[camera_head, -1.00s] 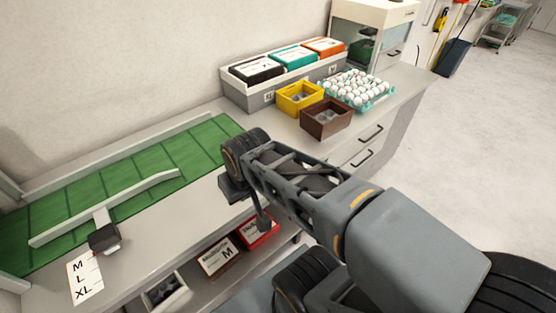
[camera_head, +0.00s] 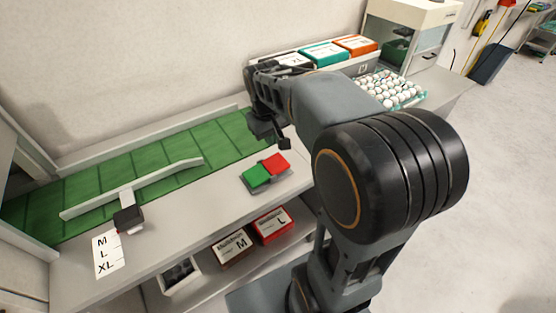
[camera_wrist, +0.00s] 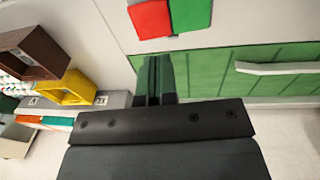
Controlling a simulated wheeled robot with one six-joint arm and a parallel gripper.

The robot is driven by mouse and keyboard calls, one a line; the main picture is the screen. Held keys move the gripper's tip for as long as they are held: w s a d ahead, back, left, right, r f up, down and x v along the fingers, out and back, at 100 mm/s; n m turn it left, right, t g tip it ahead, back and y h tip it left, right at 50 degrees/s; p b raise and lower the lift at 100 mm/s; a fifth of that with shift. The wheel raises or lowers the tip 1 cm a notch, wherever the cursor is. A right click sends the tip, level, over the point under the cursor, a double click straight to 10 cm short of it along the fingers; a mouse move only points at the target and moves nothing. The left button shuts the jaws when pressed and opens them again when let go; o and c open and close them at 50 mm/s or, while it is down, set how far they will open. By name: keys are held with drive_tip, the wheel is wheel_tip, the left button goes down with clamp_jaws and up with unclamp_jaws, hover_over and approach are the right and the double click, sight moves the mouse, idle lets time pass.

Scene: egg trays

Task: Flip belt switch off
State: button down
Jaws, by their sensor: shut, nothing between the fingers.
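The belt switch (camera_head: 265,172) is a low box with a green pad (camera_head: 257,176) on the left and a red pad (camera_head: 276,162) on the right, on the grey counter in front of the green belt (camera_head: 130,172). My gripper (camera_head: 284,143) is above the counter, just behind and right of the red pad, and apart from it. In the wrist view the closed fingers (camera_wrist: 154,68) point toward the switch, with the red pad (camera_wrist: 151,18) and green pad (camera_wrist: 190,14) beyond their tips. My gripper holds nothing.
A size card (camera_head: 108,254) lies on the counter. Labelled boxes (camera_head: 272,225) sit on a shelf below. The egg tray (camera_head: 419,100) is at the back right, partly hidden by my arm.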

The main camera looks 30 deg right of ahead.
sight(278, 165)
drive_tip(key=shift+g, duration=0.4)
drive_tip(key=w, duration=0.1)
drive_tip(key=w+d, duration=0.2)
drive_tip(key=shift+w+d+f, duration=0.2)
drive_tip(key=shift+f, duration=0.1)
drive_tip(key=shift+f, duration=0.1)
drive_tip(key=f, duration=0.4)
drive_tip(key=d+f, duration=0.1)
drive_tip(key=f, duration=0.8)
drive_tip(key=shift+d+f, duration=0.3)
drive_tip(key=shift+f, duration=0.1)
